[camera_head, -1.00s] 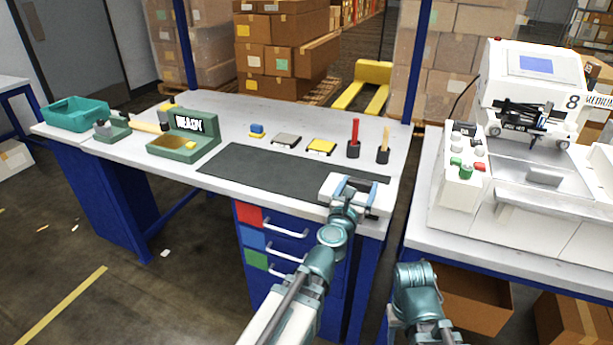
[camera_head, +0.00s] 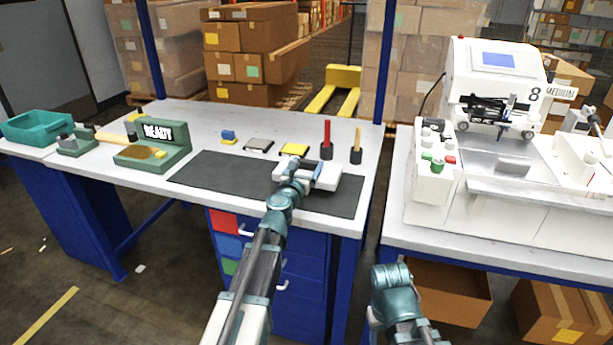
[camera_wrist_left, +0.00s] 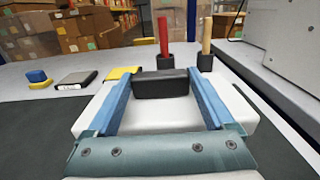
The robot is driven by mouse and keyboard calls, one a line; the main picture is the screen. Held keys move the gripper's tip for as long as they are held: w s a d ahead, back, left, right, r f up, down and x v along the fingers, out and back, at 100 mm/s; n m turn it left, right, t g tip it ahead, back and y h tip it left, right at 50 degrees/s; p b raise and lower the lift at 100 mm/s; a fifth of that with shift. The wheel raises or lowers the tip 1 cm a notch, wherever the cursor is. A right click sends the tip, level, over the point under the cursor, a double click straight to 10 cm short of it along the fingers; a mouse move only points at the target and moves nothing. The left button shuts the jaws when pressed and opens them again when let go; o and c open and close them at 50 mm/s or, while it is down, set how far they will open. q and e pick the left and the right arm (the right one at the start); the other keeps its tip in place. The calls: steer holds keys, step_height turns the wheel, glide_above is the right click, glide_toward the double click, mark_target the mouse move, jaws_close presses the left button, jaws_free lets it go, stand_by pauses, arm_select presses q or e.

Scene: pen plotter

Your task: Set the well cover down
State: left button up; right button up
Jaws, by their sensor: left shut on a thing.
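The well cover (camera_head: 328,180) is a white slab with a black handle (camera_wrist_left: 162,86) on top. In the head view it is over the right part of the dark mat, near the table's front right. I cannot tell whether it touches the mat. My left gripper (camera_head: 304,168) is shut on the handle. In the left wrist view, the blue fingers of my left gripper (camera_wrist_left: 163,76) lie either side of the handle, with the white slab (camera_wrist_left: 158,118) spread below. My right gripper is out of the picture.
The dark mat (camera_head: 215,172) is clear to the left. Behind stand a red-handled tool (camera_head: 327,139), a wooden-handled tool (camera_head: 356,146), a yellow pad (camera_head: 294,149) and a grey pad (camera_head: 259,145). A green READY stand (camera_head: 170,145) is left. A white plotter machine (camera_head: 490,95) stands right.

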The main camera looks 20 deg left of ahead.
mark_target(307, 172)
arm_select(q)
steer(key=shift+f+b, duration=1.45)
steer(key=shift+f, duration=0.25)
steer(key=shift+f, duration=0.1)
steer(key=o, duration=1.2)
steer(key=shift+r, duration=0.2)
steer(key=s, duration=1.2)
steer(key=shift+a, duration=0.2)
